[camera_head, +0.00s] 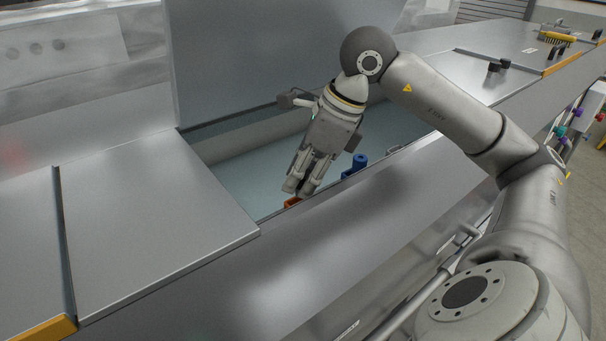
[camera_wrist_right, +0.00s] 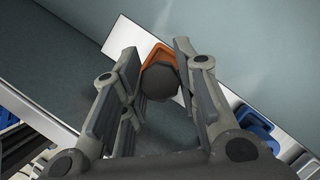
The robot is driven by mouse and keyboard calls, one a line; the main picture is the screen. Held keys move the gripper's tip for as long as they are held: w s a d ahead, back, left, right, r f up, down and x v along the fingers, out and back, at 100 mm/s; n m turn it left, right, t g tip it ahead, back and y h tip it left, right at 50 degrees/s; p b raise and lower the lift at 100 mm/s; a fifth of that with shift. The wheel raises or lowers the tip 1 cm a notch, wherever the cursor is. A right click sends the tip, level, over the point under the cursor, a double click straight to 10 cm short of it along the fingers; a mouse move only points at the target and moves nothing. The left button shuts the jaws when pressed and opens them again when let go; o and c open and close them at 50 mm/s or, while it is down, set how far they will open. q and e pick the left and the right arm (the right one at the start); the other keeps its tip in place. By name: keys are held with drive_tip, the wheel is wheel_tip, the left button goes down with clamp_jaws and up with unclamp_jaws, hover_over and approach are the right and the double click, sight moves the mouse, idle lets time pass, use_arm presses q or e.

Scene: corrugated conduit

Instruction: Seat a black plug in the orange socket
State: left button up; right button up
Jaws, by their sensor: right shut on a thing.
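The orange socket (camera_head: 292,202) shows as a small patch under my right fingertips in the head view, at the inner edge of the open bay. In the right wrist view the socket (camera_wrist_right: 154,54) shows as an orange rim beyond the black plug (camera_wrist_right: 160,82). My right gripper (camera_head: 302,188) points down over the socket, shut on the plug, with a finger on each side in the wrist view (camera_wrist_right: 157,58). The plug overlaps the socket in the picture; how deep it sits is hidden. My left gripper is not in view.
A blue socket (camera_head: 360,162) stands farther along the bay's edge and also shows in the wrist view (camera_wrist_right: 255,124). The metal counter (camera_head: 330,240) borders the bay in front. A flat metal cover (camera_head: 150,220) lies at left. The bay floor (camera_head: 245,178) looks clear.

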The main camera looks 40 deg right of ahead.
drive_tip(key=shift+o, duration=0.2)
drive_tip(key=shift+f+b, duration=1.5)
drive_tip(key=shift+b, duration=0.05)
idle(0.8)
drive_tip(key=shift+s+a+f+b, duration=0.15)
drive_tip(key=shift+s+f+b, duration=0.15)
drive_tip(key=shift+f, duration=0.15)
drive_tip(key=o, duration=0.8)
drive_tip(key=shift+o, duration=1.4)
drive_tip(key=shift+w+a, duration=0.1)
drive_tip(key=shift+a, duration=0.05)
drive_tip(key=shift+w, duration=0.1)
drive_tip(key=shift+d+r, duration=0.1)
drive_tip(key=shift+d, duration=0.1)
drive_tip(key=o, duration=0.5)
drive_tip(key=shift+d, duration=0.1)
drive_tip(key=shift+r, duration=0.1)
